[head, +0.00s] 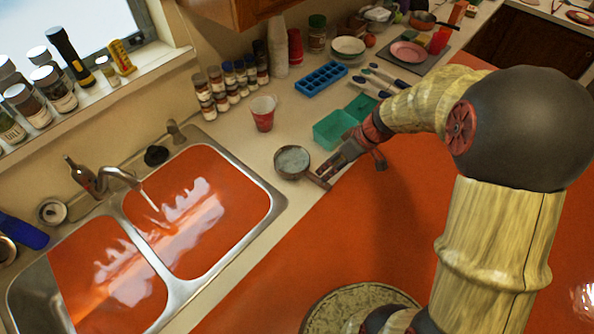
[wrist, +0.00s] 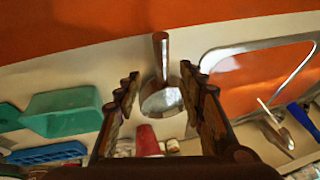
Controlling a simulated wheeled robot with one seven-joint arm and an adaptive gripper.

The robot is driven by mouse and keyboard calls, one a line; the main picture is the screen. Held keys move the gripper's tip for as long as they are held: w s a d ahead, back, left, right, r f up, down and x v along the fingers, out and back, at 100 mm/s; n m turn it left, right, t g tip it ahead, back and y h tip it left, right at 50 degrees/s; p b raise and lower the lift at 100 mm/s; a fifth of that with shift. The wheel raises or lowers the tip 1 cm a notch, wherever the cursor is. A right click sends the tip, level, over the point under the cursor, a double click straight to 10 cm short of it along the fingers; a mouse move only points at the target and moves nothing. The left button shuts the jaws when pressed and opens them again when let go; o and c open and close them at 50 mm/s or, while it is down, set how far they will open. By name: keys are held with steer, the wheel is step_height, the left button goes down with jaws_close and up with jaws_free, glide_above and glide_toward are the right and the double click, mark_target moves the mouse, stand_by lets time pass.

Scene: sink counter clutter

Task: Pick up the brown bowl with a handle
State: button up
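The brown bowl with a handle (head: 292,161) sits on the counter to the right of the sink, its pale inside facing up. Its handle points down and right toward the counter's front edge in the head view. The bowl also shows in the wrist view (wrist: 162,100), with the handle toward the top of the picture. My gripper (head: 326,170) is just right of the bowl, close to the handle. In the wrist view my gripper (wrist: 160,75) is open, with the bowl and handle framed between its fingers and gaps on both sides. I cannot tell the height of the fingertips above the counter.
A teal container (head: 335,130) stands right behind my gripper. A red cup (head: 263,113) is behind the bowl, with several spice jars (head: 228,85) and a blue ice tray (head: 321,78) farther back. The double sink (head: 272,210) lies left.

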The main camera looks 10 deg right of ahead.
mark_target(319, 178)
steer(key=shift+x, duration=1.2)
steer(key=shift+b+x, duration=0.45)
steer(key=shift+x, duration=2.25)
steer(key=shift+a+r, duration=0.15)
steer(key=shift+f+b, duration=0.25)
steer(key=shift+b, duration=0.4)
steer(key=shift+c, duration=0.4)
jaws_close()
